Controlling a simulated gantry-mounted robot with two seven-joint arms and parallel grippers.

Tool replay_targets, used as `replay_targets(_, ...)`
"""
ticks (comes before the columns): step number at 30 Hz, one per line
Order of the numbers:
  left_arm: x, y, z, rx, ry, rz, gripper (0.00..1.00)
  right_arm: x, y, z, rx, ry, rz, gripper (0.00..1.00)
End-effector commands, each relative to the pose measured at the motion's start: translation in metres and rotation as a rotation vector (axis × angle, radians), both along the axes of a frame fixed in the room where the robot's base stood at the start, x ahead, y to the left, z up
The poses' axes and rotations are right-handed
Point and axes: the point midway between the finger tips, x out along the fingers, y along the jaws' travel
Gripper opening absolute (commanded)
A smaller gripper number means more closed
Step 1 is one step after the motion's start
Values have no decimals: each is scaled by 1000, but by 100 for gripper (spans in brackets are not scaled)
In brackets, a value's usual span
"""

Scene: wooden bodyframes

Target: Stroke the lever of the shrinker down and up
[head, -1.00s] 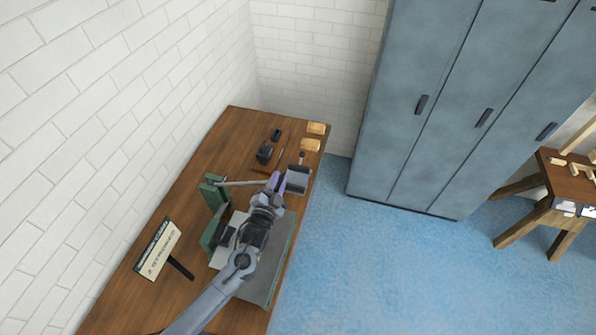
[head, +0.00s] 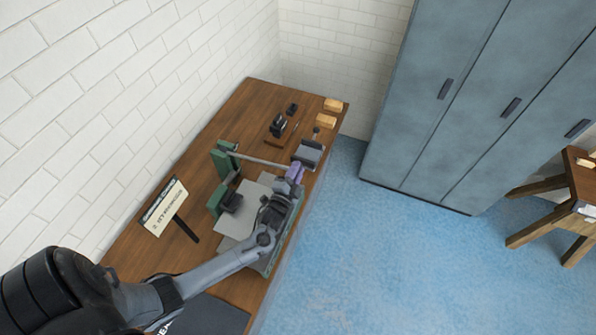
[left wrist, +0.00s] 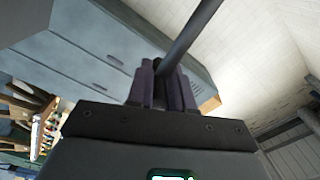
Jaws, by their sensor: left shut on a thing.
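The green shrinker (head: 217,200) stands on the wooden bench. Its long grey lever (head: 262,161) runs right from the top of the shrinker and slopes slightly down in the head view. My left gripper (head: 294,173), with purple fingers, is shut on the outer end of the lever. In the left wrist view the lever (left wrist: 192,33) runs from the top edge down between the fingers (left wrist: 163,88). The exact contact is partly hidden by the fingers. My right gripper is not in view.
A grey vise (head: 308,153), small dark tools (head: 279,125) and wooden blocks (head: 333,105) are on the far bench. A sign (head: 165,208) stands left of the shrinker. Pale sheet metal (head: 237,222) lies near my forearm. Blue cabinets (head: 430,100) stand beyond open floor.

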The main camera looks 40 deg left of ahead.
Motion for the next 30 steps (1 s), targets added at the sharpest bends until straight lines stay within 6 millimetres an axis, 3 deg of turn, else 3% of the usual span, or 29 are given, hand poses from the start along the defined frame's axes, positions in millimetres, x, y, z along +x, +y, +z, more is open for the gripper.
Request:
replay_targets(1, -3, 0, -14, -7, 30, -2, 0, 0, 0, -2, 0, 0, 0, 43)
replay_targets(2, -3, 0, -14, -7, 30, -2, 0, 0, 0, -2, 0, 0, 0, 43)
replay_targets(3, -4, -1, -14, -7, 31, -2, 22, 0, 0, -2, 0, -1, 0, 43)
replay_targets(7, -4, 0, -14, -6, 29, -1, 41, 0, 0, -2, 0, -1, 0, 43)
replay_targets(30, -7, -2, -8, -4, 18, 0, 41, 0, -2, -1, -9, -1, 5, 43)
